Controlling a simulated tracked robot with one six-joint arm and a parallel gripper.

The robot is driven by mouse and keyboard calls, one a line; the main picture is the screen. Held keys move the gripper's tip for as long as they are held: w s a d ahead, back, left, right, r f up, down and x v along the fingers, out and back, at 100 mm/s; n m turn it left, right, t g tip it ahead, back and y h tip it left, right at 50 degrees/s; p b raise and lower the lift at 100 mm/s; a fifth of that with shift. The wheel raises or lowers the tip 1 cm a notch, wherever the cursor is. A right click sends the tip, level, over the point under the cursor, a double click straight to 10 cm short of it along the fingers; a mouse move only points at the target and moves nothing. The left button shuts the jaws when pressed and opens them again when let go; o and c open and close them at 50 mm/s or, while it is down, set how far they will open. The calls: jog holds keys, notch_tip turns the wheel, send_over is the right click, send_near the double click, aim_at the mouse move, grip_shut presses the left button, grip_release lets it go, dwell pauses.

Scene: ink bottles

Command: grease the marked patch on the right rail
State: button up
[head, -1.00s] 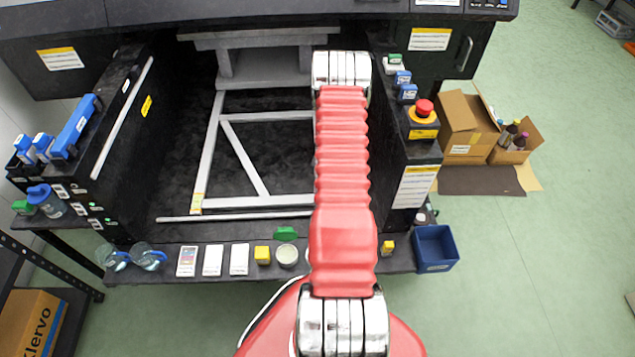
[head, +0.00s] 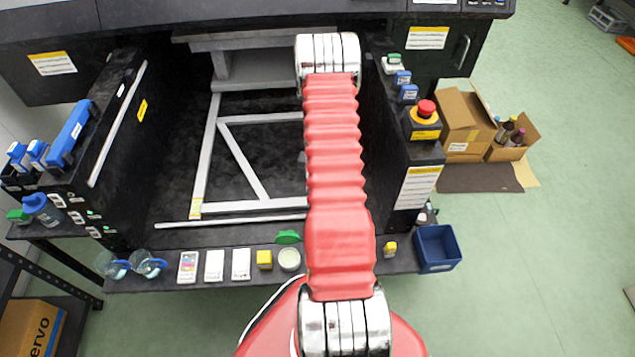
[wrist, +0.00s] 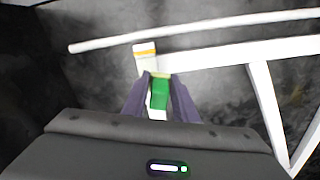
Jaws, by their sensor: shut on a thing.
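In the wrist view my gripper (wrist: 160,82) is shut on a green applicator (wrist: 159,95); its tip is small and partly hidden between the fingers. Just beyond the fingertips is the end of the right rail, with a pale marked patch (wrist: 146,52) edged by a yellow line. The rail (wrist: 157,114) runs back under the gripper. I cannot tell whether the applicator touches it. In the head view my red arm hides the gripper and right rail. An open jar of pale grease (head: 289,260) stands on the front ledge beside a green lid (head: 288,237).
The pale frame's crossbar (head: 250,206) and a loose thin bar (head: 180,224) lie in the dark bay. Dark walls stand either side; a red emergency button (head: 426,108) tops the right one. A blue bin (head: 437,248) hangs at the front right.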

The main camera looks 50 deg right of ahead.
jog(key=shift+r, duration=2.05)
jog(key=w+a+r+n, duration=0.6)
jog(key=w+a+r, duration=0.7)
jog(key=w+a, duration=0.3)
jog(key=a+r+n, duration=0.2)
jog(key=a+r, duration=0.2)
jog(key=a, duration=0.4)
jog(key=w+a+r+n, duration=0.1)
jog(key=a+r+n, duration=0.1)
jog(key=a+r, duration=0.3)
jog(key=w+a+r+n, duration=0.1)
jog(key=a+r, duration=0.4)
jog(key=a, duration=0.6)
jog(key=shift+w+a+r+n, duration=0.15)
jog(key=shift+a+n, duration=0.05)
jog(key=shift+n, duration=0.6)
jog(key=shift+d, duration=0.1)
